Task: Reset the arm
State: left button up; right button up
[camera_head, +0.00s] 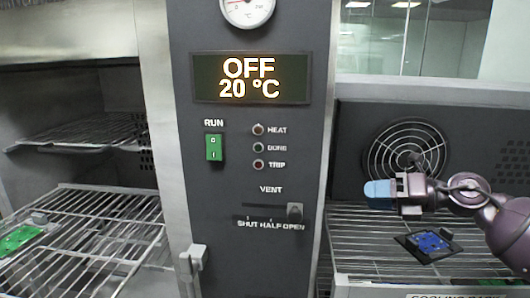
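My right arm comes in from the right edge. My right gripper (382,190) hangs in front of the fan grille, above the right wire rack (365,245), and points left. Its light blue tip shows side-on as one block, so I cannot tell whether the fingers are apart. A blue circuit board (428,242) on a dark carrier lies on that rack, below and right of the gripper and apart from it. My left gripper is out of view.
The grey panel's display (251,78) reads OFF, 20 °C. Below are a green RUN switch (214,147), indicator lamps and a vent knob (294,212) at OPEN. The left chamber has two wire racks; a green board (18,239) lies on the lower one (95,235).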

jog(key=s+d+f+m+t+h, duration=0.1)
jog(key=s+f+m+t+h, duration=0.1)
jog(key=f+m, duration=0.5)
jog(key=s+d+f+m+t+h, duration=0.1)
jog(key=f+m+t+h, duration=0.3)
jog(key=m, duration=0.7)
jog(key=s+d+f+m+t+h, duration=0.1)
jog(key=f+m+t+h, duration=0.3)
jog(key=f+m, duration=0.5)
jog(key=shift+s+d+f+t, duration=0.15)
jog(key=shift+s+d+t, duration=0.05)
jog(key=shift+s, duration=0.2)
jog(key=shift+s+d+f+t, duration=0.15)
jog(key=shift+s+d+t, duration=0.05)
jog(key=shift+s, duration=0.2)
jog(key=s+f+m+g+h, duration=0.2)
jog(key=s+f+m, duration=0.3)
jog(key=s+f, duration=0.5)
jog(key=s+f+m+g+h, duration=0.2)
jog(key=s+f+m+g, duration=0.2)
jog(key=s+f, duration=0.6)
jog(key=s+m, duration=0.1)
jog(key=s, duration=0.4)
jog(key=shift+f, duration=0.35)
jog(key=shift+w, duration=0.1)
